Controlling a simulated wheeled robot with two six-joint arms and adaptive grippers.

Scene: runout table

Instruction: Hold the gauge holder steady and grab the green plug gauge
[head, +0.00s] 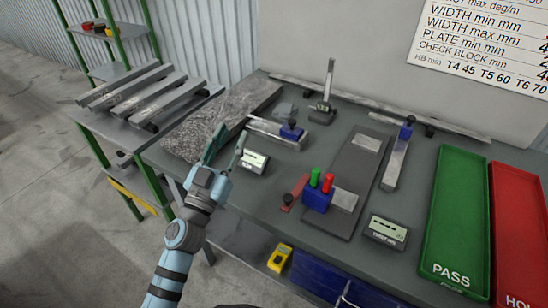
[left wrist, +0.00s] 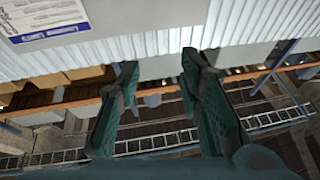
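The gauge holder (head: 317,199) is a small blue block near the front middle of the table. The green plug gauge (head: 315,176) stands upright in it, with a red plug gauge (head: 328,182) just to its right. My left gripper (head: 228,146) is open and empty, to the left of the holder and well apart from it, near the table's left front. In the left wrist view its two fingers (left wrist: 157,85) are spread with nothing between them. That view shows only the background, no gauges. My right gripper is not in view.
A display box (head: 254,162) sits close to my left gripper, and another (head: 386,232) right of the holder. A red-handled tool (head: 295,192) lies just left of the holder. A rough stone-like slab (head: 200,130) is at left. Green (head: 456,210) and red (head: 518,225) trays are at right.

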